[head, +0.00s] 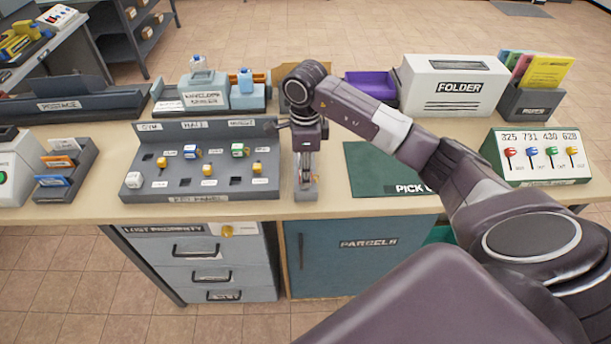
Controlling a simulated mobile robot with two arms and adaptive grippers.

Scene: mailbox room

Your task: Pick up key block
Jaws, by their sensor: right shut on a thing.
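The grey key panel (205,187) stands on the desk at left of centre, with several small blocks in and on it. These include a blue-and-white block (190,151), a green-and-white block (239,150) and yellow blocks such as one at the lower middle (208,170). My right gripper (306,184) points down just right of the panel, near the desk's front edge. It is shut on a small key block, mostly hidden between the fingers. Whether that block touches the desk cannot be told. My left gripper is not in view.
A dark green mat (375,168) lies right of the gripper, partly under my arm. Drawers (206,251) and a parcels cabinet (350,263) are below.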

